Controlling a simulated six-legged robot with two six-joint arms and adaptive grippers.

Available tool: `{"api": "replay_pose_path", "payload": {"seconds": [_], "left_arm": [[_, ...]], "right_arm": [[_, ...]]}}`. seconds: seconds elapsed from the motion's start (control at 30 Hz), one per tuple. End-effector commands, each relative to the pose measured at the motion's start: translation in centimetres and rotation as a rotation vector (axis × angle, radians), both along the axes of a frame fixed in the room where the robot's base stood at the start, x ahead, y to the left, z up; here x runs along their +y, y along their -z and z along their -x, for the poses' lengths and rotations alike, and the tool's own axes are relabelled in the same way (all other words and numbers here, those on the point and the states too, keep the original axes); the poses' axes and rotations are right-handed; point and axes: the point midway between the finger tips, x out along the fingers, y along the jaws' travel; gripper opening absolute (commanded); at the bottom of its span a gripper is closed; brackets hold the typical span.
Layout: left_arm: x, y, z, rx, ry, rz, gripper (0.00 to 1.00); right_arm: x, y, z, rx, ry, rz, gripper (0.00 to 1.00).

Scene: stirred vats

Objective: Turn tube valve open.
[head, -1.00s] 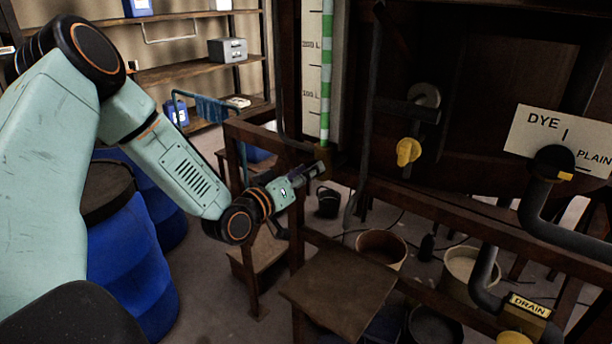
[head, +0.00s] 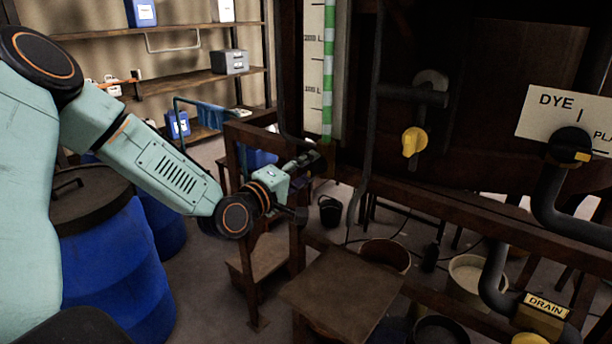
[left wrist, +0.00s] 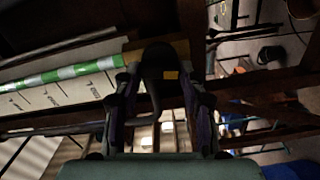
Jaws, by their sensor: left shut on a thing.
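The tube valve is a dark knob with a small yellow mark (left wrist: 158,62), seen in the left wrist view at the end of the green-and-white striped gauge tube (left wrist: 68,73). The tube also stands upright beside its scale in the head view (head: 328,85). My left gripper (head: 312,158) reaches the foot of the tube. In the left wrist view its two fingers (left wrist: 157,88) lie on either side of the dark knob, shut on it. The fingers and dim light hide part of the valve in the head view. My right gripper is not in view.
A yellow-handled valve (head: 414,142), a DYE/PLAIN sign (head: 555,105) and a DRAIN label (head: 546,306) are on the right. A wooden beam (head: 450,200) runs below the tube. A blue barrel (head: 115,265) stands under my left arm, with shelves (head: 185,75) behind.

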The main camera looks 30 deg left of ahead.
Motion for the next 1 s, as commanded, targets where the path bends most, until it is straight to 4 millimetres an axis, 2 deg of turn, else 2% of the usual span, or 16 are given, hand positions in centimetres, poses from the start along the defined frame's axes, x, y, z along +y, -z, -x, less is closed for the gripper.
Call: {"api": "replay_pose_path", "payload": {"seconds": [0.4,0.97,1.0], "left_arm": [[-0.12,0.4,0.09,0.021,0.003,0.181,0.1],[-0.14,0.39,0.11,0.025,0.003,0.208,0.1],[-0.15,0.4,0.11,0.025,0.003,0.207,0.44]], "right_arm": [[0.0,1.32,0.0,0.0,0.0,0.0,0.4],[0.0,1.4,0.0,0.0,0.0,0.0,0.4],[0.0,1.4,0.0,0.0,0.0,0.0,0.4]]}}
